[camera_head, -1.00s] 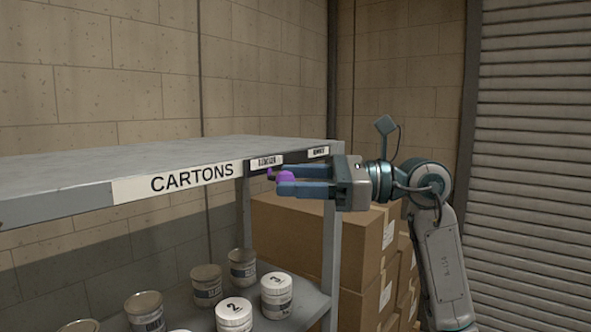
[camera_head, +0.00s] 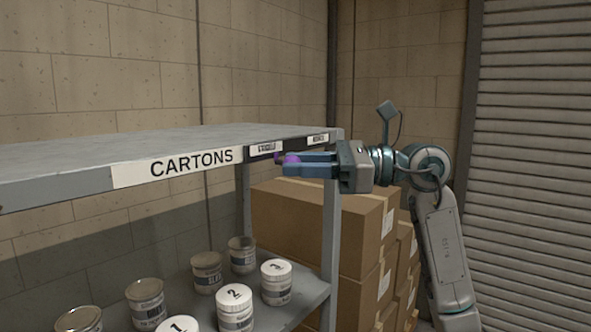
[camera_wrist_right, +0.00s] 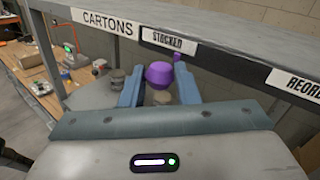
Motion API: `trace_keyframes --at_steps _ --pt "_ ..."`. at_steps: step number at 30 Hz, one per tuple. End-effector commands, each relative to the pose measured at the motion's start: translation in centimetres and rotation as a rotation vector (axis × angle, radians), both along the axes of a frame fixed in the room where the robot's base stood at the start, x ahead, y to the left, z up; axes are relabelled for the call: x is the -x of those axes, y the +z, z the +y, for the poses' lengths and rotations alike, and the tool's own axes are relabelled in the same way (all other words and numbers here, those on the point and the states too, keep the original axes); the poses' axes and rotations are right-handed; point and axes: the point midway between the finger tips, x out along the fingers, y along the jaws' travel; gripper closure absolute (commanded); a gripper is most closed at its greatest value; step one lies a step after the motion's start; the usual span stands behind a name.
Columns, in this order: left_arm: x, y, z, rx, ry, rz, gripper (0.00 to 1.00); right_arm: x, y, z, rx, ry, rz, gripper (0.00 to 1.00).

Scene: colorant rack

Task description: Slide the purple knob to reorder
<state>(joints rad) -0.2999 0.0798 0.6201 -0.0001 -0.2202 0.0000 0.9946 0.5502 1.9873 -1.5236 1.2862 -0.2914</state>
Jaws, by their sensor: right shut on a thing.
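The purple knob (camera_head: 291,159) is on the front edge of the shelf, beside the "STOCKED" label (camera_head: 266,149). It also shows in the right wrist view (camera_wrist_right: 159,74), with a small purple tab (camera_wrist_right: 176,57) at the right end of that label. My right gripper (camera_head: 286,163) reaches in from the right with its blue fingers shut on the knob, one on either side. The "REORDER" label (camera_wrist_right: 296,84) is further right on the same edge, small in the head view (camera_head: 318,139). My left gripper is not in view.
The grey shelf (camera_head: 150,150) carries a "CARTONS" label (camera_head: 192,162). Several cans, some with numbered white lids (camera_head: 235,294), stand on the lower shelf. Stacked cardboard boxes (camera_head: 350,230) are below and behind the gripper. A grey upright (camera_head: 331,220) supports the shelf's right end.

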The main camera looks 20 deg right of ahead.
Motion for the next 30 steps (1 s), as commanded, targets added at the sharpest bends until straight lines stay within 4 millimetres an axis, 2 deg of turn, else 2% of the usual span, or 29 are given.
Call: trace_keyframes --at_steps 6,15,21,30 --pt "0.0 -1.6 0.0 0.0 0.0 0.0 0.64 -2.7 -0.1 -4.6 -0.003 -0.006 0.002 1.0" --pt "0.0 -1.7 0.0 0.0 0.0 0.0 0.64 -5.8 0.1 -9.9 -0.003 -0.003 0.001 1.0" --pt "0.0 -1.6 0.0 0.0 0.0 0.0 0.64 -6.6 0.1 -11.5 -0.003 -0.002 0.0 1.0" --pt "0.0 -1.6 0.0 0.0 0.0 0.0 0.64 -6.8 0.1 -11.7 -0.002 -0.004 -0.002 1.0"
